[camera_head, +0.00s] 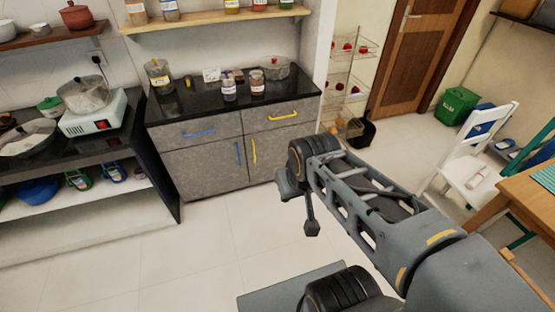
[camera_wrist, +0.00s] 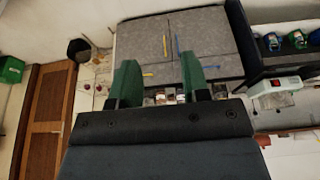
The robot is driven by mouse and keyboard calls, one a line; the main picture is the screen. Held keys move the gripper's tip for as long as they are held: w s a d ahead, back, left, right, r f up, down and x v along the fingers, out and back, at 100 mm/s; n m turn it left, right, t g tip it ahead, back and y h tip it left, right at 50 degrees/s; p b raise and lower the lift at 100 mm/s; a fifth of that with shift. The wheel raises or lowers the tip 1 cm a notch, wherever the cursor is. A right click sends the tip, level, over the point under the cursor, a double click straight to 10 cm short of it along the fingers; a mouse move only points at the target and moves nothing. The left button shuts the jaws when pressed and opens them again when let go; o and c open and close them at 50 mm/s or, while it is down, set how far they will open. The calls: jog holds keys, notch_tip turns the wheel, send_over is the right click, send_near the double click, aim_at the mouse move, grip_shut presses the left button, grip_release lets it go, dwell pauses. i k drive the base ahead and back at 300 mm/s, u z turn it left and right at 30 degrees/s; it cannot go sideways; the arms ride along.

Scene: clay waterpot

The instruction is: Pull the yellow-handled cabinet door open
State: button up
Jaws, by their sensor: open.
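The grey cabinet (camera_head: 205,180) stands against the back wall under a black counter. Its lower right door (camera_head: 282,155) has an upright yellow handle (camera_head: 254,151) near its left edge and looks shut. In the wrist view the scene is upside down, and the yellow handle (camera_wrist: 164,45) shows beyond the fingers. My gripper (camera_wrist: 160,78) has two green fingers spread apart with nothing held between them. It is in front of the cabinet, apart from the handle. In the head view its fingers are hard to make out.
An upright blue handle (camera_head: 238,152) is on the left door, close beside the yellow one. A yellow drawer handle (camera_head: 283,116) and a blue drawer handle (camera_head: 198,133) are above. Jars stand on the counter (camera_head: 200,108). The tiled floor (camera_head: 170,250) before the cabinet is clear.

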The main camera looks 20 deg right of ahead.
aim_at(266, 151)
jog(key=z, duration=0.2)
jog(key=i, duration=1.5)
jog(key=u, duration=0.6)
